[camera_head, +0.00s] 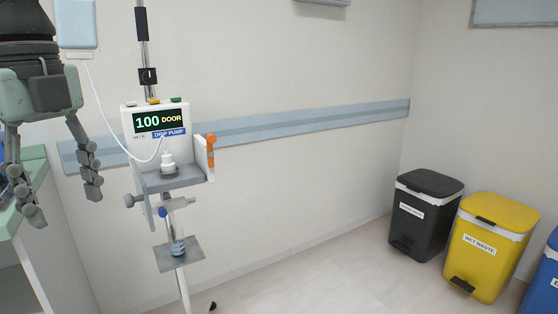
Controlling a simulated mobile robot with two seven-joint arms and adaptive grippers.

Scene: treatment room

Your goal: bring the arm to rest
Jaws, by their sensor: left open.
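My left gripper (60,190) hangs at the upper left with its fingers pointing down and spread apart. It is open and nothing is between its fingers. It is left of the drip pump (128,121) and appears apart from it. The pump is a white box on a pole, and its display reads "100 DOOR". An orange part (210,150) stands at the right side of the pump. My right gripper is not in the picture.
A pale cabinet (36,250) stands below my left gripper. A light blue bag (76,24) hangs above, with a tube running to the pump. Black (424,232), yellow (488,262) and blue (545,285) bins stand at the right. The floor between pole and bins is clear.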

